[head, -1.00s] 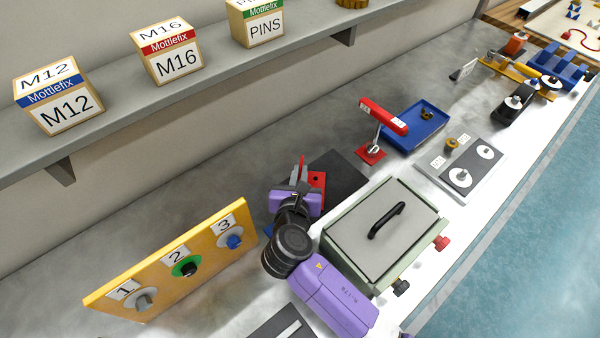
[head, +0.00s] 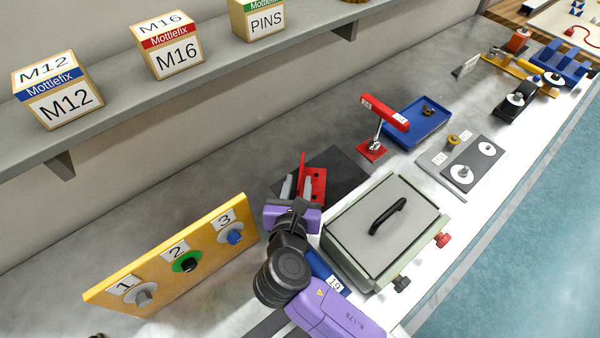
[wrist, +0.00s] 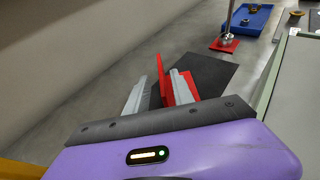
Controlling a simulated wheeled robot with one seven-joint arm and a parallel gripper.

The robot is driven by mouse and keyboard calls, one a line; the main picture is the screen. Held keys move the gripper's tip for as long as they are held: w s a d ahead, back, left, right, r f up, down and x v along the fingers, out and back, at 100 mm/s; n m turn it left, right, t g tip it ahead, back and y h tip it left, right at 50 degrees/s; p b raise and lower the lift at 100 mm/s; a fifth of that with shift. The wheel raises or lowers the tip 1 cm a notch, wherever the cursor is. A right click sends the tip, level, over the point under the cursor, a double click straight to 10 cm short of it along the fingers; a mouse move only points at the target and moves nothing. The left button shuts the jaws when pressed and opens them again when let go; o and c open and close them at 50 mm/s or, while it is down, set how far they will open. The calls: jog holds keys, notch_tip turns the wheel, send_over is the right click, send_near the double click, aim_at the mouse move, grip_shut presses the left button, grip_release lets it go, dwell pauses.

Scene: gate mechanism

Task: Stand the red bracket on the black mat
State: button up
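The red bracket (head: 318,187) stands with one plate upright and a holed plate beside it, at the left part of the black mat (head: 346,176). The bracket also shows in the wrist view (wrist: 164,80), with the mat (wrist: 209,72) behind and to its right. My gripper (head: 297,187) is open, its two grey fingers apart. In the wrist view the bracket's upright plate shows between my fingers (wrist: 155,88); a gap shows on the left finger's side, and the right finger hides part of the bracket. I cannot tell whether the right finger touches it.
A grey-lidded green box (head: 385,225) stands close to the right of my gripper. A yellow panel with numbered knobs (head: 170,262) stands to the left. A red lamp-like stand (head: 372,151) and a blue tray (head: 420,122) are beyond the mat. A blue labelled piece (head: 322,270) lies beside my arm.

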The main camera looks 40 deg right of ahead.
jog(key=v, duration=0.5)
jog(key=shift+s+a+r, duration=0.15)
jog(key=shift+s+a, duration=0.1)
jog(key=shift+s, duration=0.05)
